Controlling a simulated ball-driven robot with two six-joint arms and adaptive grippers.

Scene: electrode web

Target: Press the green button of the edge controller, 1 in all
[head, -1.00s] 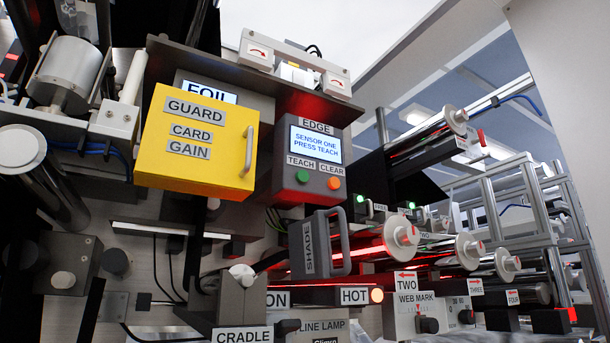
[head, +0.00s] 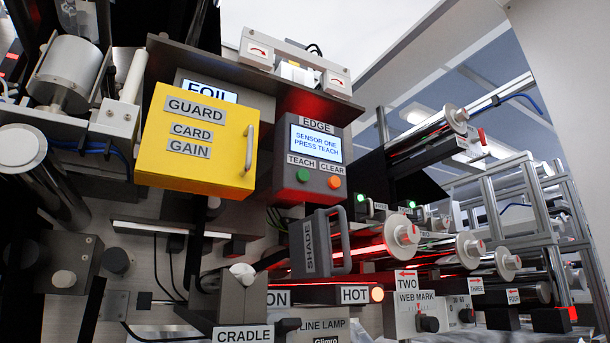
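The edge controller (head: 287,187) is a dark grey box labelled EDGE, right of centre in the head view. Its lit screen (head: 316,145) reads "SENSOR ONE PRESS TEACH". Below the screen, the round green button (head: 303,175) sits under the TEACH label. An orange-red button (head: 334,182) sits to its right under the CLEAR label. Nothing covers the green button. Neither of my grippers is in the head view.
A yellow guard box (head: 195,171) with a handle stands close left of the controller. Below the controller is a dark SHADE plate (head: 309,245) with a handle. Rollers (head: 402,235) and red-lit bars extend to the right. A grey shelf overhangs from above.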

